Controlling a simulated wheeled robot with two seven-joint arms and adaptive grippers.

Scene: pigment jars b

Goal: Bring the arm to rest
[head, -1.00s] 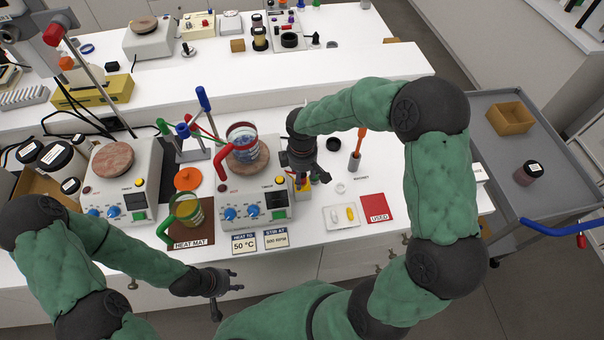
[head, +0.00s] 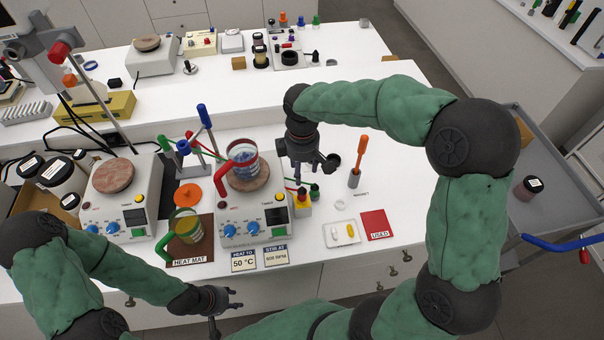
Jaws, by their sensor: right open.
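My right arm (head: 470,215) reaches over the bench from the right, its elbow bent high. My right gripper (head: 307,178) points down, open, to the right of the front hotplate stirrer (head: 252,223). It holds nothing that I can see. Small dropper bottles (head: 302,207) stand just below it in the picture. A glass beaker with blue contents and a red grip (head: 243,157) stands on that stirrer's round plate. My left gripper (head: 228,312) is low in front of the bench edge, fingers apart and empty.
A second stirrer (head: 120,195) stands left. A green-handled beaker (head: 187,228) is on the brown heat mat (head: 185,257). A stand with blue and green tools (head: 190,165), an orange-handled tool (head: 359,155), a white tray (head: 342,234) and a red USED card (head: 376,224) are nearby.

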